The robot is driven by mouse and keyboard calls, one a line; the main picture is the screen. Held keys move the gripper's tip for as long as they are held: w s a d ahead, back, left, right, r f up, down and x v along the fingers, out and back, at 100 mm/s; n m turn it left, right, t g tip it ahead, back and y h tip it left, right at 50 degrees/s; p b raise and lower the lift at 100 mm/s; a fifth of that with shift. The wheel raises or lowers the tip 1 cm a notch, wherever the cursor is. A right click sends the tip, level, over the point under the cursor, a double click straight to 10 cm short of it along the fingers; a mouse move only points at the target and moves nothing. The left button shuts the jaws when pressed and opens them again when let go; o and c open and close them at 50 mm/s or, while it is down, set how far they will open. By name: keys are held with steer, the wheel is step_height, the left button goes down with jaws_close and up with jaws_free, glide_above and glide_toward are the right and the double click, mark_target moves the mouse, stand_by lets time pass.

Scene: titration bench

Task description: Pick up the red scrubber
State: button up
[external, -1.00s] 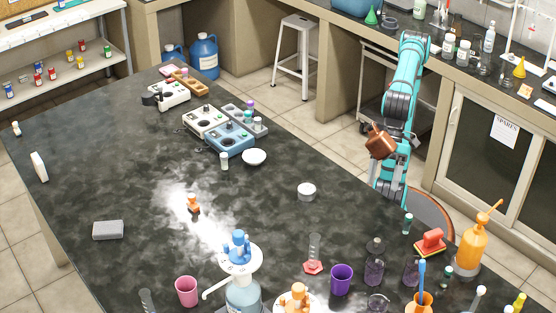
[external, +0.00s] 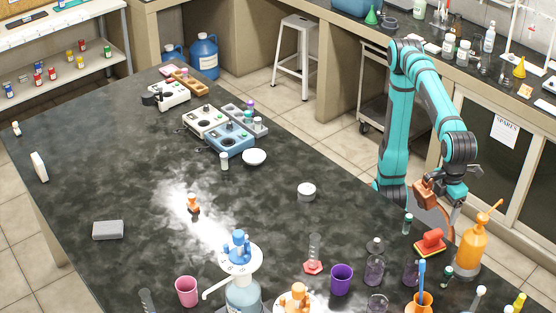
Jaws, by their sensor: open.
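The red scrubber (external: 430,240) lies near the right edge of the dark bench, with a red handle on top and a yellow layer beneath. My gripper (external: 462,203) hangs above and a little to the right of it, apart from it and empty.
An orange pump bottle (external: 472,245) stands just right of the scrubber, close to my gripper. A purple cup (external: 341,279) is farther left. The middle of the bench (external: 250,190) is mostly clear.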

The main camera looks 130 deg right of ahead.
mark_target(432, 241)
step_height(432, 241, down, 10)
steer(key=shift+r, duration=0.2)
steer(key=shift+d+f, duration=0.15)
steer(key=shift+f, duration=1.2)
steer(key=shift+d+f, duration=0.15)
steer(key=shift+f, duration=1.15)
steer(key=c, duration=1.1)
